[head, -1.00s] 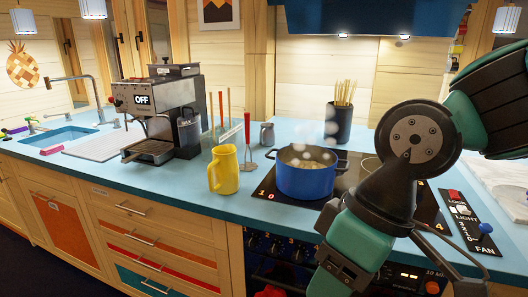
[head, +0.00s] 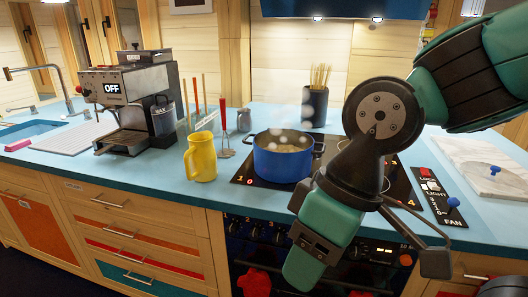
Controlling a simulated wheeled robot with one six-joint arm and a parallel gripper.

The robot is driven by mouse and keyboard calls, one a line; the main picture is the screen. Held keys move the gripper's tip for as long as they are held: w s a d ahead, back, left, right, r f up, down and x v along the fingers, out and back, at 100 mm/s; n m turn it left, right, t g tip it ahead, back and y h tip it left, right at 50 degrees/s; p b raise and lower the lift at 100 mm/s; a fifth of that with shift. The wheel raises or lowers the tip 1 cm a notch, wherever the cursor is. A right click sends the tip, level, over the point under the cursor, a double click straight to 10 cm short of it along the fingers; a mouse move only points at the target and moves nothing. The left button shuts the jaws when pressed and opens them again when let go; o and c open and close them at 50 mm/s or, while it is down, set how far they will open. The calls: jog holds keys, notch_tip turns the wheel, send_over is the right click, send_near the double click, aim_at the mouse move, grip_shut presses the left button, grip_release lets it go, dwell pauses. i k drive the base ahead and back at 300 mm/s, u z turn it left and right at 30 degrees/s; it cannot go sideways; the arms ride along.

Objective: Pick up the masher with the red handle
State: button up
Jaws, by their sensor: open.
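The masher with the red handle (head: 222,110) stands about upright on the blue counter, handle up, with its metal head (head: 226,152) at the bottom. It is between the yellow jug (head: 202,158) and the blue pot (head: 282,160), slightly behind them. My arm crosses the right half of the head view, over the stove's right side, to the right of the masher and apart from it. I cannot make out my gripper's fingers in this view.
The coffee machine (head: 130,105) stands to the left, with upright wooden sticks beside it. A small grey shaker (head: 243,119) is just behind the masher. A dark holder with skewers (head: 314,108) is behind the pot. The counter front (head: 150,185) left of the jug is clear.

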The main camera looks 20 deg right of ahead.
aim_at(227, 153)
jog(key=u, duration=0.05)
jog(key=i, duration=0.9)
jog(key=z, duration=0.1)
